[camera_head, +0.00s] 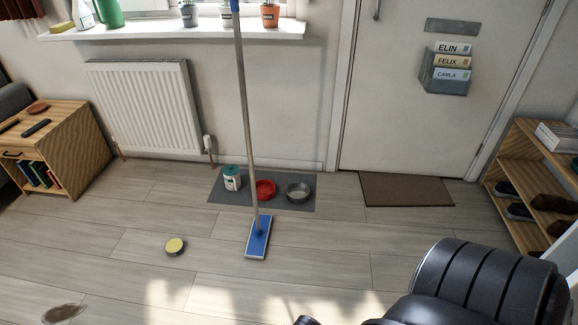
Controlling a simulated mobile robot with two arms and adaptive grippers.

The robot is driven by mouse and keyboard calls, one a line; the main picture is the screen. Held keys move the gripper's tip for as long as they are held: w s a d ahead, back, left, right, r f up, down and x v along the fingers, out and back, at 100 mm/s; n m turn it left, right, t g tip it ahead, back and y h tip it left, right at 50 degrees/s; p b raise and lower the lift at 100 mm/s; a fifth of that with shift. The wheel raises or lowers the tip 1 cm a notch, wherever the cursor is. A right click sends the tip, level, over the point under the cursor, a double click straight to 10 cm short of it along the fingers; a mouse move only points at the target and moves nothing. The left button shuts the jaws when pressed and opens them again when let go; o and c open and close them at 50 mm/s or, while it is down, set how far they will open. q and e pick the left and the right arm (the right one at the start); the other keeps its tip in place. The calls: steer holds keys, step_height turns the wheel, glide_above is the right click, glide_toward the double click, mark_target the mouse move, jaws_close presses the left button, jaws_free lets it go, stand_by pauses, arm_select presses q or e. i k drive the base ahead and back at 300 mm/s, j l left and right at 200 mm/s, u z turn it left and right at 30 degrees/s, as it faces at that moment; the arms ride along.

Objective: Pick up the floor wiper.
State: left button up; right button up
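The floor wiper stands on the wooden floor in the middle of the head view. Its flat blue head (258,240) with a pale rim lies on the boards. Its long grey pole (247,110) rises from the head, leaning slightly left in the picture, to a blue part at the top edge, where the view cuts it off. The pole passes in front of the wall and the window sill. Neither of my grippers can be made out in this view, and nothing is seen touching the wiper.
Behind the wiper, a grey mat (221,198) holds a tin (232,178), a red bowl (265,190) and a metal bowl (298,192). A round yellow-topped item (175,246) lies left. A brown stain (63,313) marks the floor. A black ribbed shape (480,285) fills the lower right.

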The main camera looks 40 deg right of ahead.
mark_target(258, 241)
steer(key=z, duration=1.05)
